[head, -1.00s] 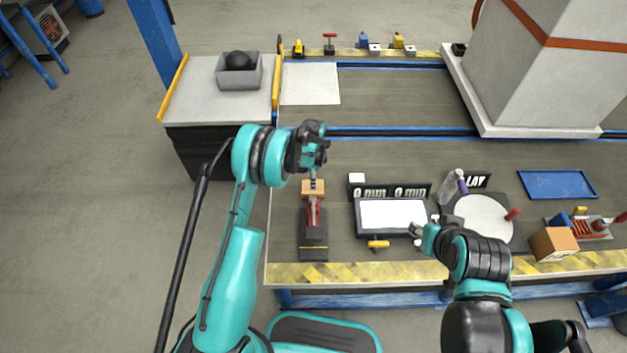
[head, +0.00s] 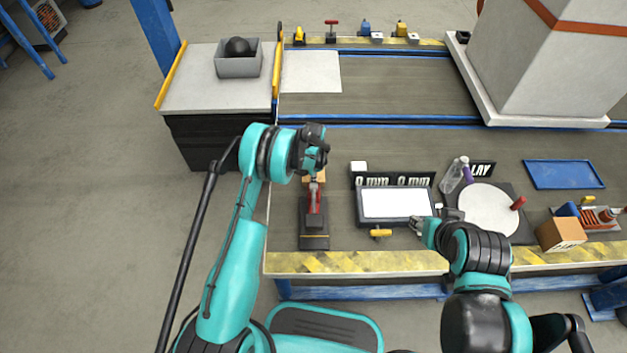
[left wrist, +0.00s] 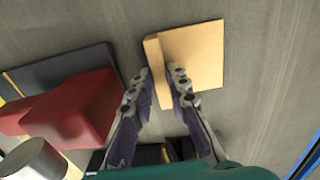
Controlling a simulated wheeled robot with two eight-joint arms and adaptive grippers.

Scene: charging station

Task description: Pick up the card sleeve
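The tan card sleeve (left wrist: 190,60) lies on the grey bench in the left wrist view, with a raised lip along its left edge. In the head view a little of it (head: 308,181) shows under my left gripper (head: 315,172), which hides most of it. In the left wrist view my left gripper (left wrist: 158,88) is open, its two fingers apart on either side of the sleeve's lip. Whether the fingers touch it I cannot tell. My right gripper (head: 415,226) is at the display's lower right corner; its fingers are too small to read.
A red-topped tool on a black base (head: 315,205) stands just in front of the sleeve; its red part (left wrist: 75,105) is close to my left fingers. To the right are a display (head: 396,203), a bottle (head: 453,176), a round white plate (head: 488,210) and a cardboard box (head: 562,235).

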